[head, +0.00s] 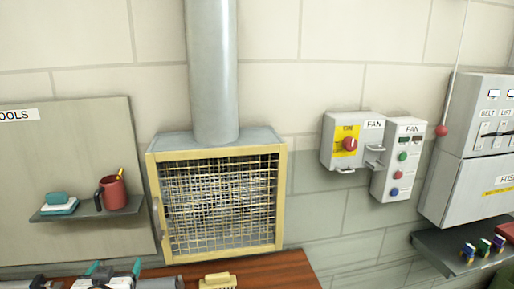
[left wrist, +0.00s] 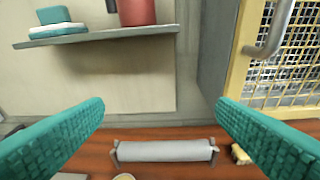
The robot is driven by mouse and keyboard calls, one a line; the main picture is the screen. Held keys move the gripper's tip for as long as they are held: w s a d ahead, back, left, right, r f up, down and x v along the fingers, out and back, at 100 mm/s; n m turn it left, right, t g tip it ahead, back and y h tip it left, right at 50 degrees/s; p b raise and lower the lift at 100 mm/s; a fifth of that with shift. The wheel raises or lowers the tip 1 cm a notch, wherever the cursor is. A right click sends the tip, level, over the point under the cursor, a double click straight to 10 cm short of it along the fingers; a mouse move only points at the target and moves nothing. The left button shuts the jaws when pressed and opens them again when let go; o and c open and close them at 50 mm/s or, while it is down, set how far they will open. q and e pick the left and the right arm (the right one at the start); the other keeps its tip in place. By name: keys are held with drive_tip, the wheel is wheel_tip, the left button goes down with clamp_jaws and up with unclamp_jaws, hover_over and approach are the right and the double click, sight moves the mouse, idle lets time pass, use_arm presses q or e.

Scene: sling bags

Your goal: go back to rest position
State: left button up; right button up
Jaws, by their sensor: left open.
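My left gripper (head: 114,269) shows at the bottom left of the head view, with its teal fingers pointing towards the wall. In the left wrist view the fingers of my left gripper (left wrist: 160,112) are wide apart with nothing between them. A grey roller (left wrist: 165,151) lies on the wooden bench top (left wrist: 190,133), beyond and below the fingers. My right gripper is in neither view. No sling bag shows.
A shelf (head: 85,213) with a red mug (head: 113,193) and a teal-and-white block (head: 58,205) juts from the tool board. A mesh-fronted cabinet (head: 281,200) stands beside it. Fan boxes (head: 398,160) and a fuse cabinet (head: 470,185) hang at right.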

use_arm(q)
drive_tip(key=s+d+f+m+g+h, duration=0.1)
drive_tip(key=s+d+f+g, duration=0.4)
drive_tip(key=s, duration=0.4)
drive_tip(key=s+d+f+m+g+h, duration=0.2)
drive_tip(key=s+d+f, duration=0.2)
drive_tip(key=s+f, duration=0.45)
drive_tip(key=s+d+f+m+g+h, duration=0.1)
drive_tip(key=s+d+f+g, duration=0.35)
drive_tip(key=s, duration=0.65)
wheel_tip(320, 180, down, 31)
drive_tip(key=s+b, duration=0.1)
drive_tip(key=b, duration=0.3)
drive_tip(key=s+a+f+g+b, duration=0.2)
drive_tip(key=s+f, duration=1.4)
drive_tip(key=f, duration=0.1)
drive_tip(key=shift+a+m, duration=0.2)
drive_tip(key=shift+m, duration=0.2)
